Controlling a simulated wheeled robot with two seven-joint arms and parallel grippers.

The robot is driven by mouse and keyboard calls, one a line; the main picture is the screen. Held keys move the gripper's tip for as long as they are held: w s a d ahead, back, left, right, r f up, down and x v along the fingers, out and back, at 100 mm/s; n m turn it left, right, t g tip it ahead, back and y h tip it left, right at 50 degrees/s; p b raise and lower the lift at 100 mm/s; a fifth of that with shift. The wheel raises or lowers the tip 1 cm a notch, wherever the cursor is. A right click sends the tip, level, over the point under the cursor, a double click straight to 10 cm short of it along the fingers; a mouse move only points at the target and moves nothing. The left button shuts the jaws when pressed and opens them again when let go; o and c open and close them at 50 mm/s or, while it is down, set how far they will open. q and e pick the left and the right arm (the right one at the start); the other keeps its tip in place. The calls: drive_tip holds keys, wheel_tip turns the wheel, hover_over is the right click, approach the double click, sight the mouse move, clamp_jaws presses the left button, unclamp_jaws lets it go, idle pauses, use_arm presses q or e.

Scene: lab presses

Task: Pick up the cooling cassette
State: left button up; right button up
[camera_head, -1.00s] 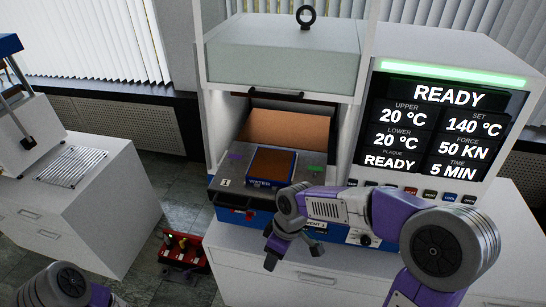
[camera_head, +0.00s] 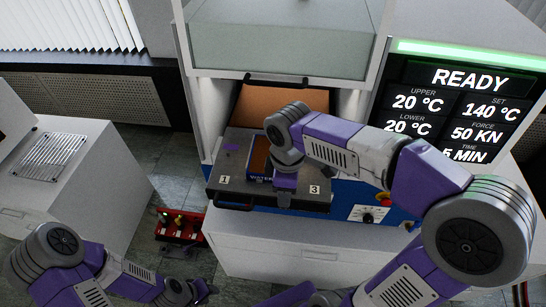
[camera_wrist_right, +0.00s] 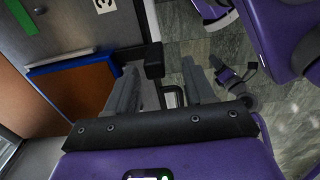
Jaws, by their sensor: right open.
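The cooling cassette (camera_head: 259,158), a blue-edged block with a brown top and a WATER label, lies on the grey press tray. My right forearm and wrist hide its right part. It also shows at the left of the right wrist view (camera_wrist_right: 88,88). My right gripper (camera_wrist_right: 160,75) is open with nothing held; its fingers point down beside the cassette's edge, not around it. A black handle bar (camera_wrist_right: 153,45) shows between and beyond the fingertips. My left gripper (camera_head: 200,290) is low at the front left, its fingers apart and empty, far from the cassette.
The grey tray (camera_head: 225,168) with numbered marks sticks out of the press opening, its black handle in front. The screen (camera_head: 455,105) reads READY. A side cabinet (camera_head: 95,180) is at left.

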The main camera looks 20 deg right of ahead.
drive_tip(key=f, duration=0.4)
drive_tip(key=shift+w, duration=0.4)
clamp_jaws()
